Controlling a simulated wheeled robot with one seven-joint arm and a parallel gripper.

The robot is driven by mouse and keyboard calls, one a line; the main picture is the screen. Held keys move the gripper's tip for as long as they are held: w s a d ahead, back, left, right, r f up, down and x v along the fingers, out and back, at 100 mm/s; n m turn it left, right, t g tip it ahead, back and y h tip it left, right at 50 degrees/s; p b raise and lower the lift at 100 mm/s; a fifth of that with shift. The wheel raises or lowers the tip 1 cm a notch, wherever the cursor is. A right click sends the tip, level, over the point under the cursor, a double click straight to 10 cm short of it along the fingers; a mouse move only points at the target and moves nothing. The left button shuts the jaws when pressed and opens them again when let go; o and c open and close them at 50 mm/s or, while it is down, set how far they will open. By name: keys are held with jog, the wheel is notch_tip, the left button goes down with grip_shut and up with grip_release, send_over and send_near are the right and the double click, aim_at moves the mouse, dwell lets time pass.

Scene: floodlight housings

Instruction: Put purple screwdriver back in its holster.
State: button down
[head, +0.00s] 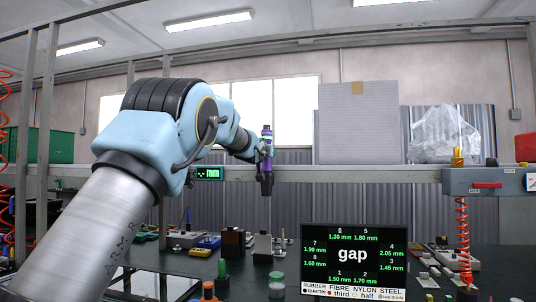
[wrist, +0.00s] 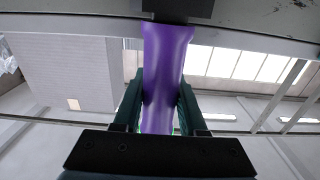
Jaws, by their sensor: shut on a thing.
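The purple screwdriver (head: 266,134) stands upright in front of the grey beam in the head view. My gripper (head: 265,151) is shut on its body. In the wrist view the screwdriver's purple body (wrist: 166,50) lies between the two dark fingers of my gripper (wrist: 160,100). A dark block, apparently the holster (head: 266,184), sits directly under the screwdriver at the beam. It also shows at the top of the wrist view (wrist: 178,8), where the purple body meets it. How deep the screwdriver sits is hidden.
The grey beam (head: 380,174) runs across behind my gripper. A display reading "gap" (head: 353,262) stands on the dark bench, with small blocks and jars around it. A red coiled hose (head: 463,235) hangs at the right. A large grey box (head: 358,125) stands behind the beam.

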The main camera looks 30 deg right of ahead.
jog(key=shift+f, duration=0.2)
jog(key=c, duration=0.7)
grip_release()
jog(key=o, duration=0.3)
jog(key=shift+f, duration=0.1)
jog(key=shift+s, duration=0.1)
jog(key=b+v, duration=0.5)
jog(key=v, duration=0.5)
jog(key=shift+s+a, duration=0.25)
jog(key=shift+a, duration=0.05)
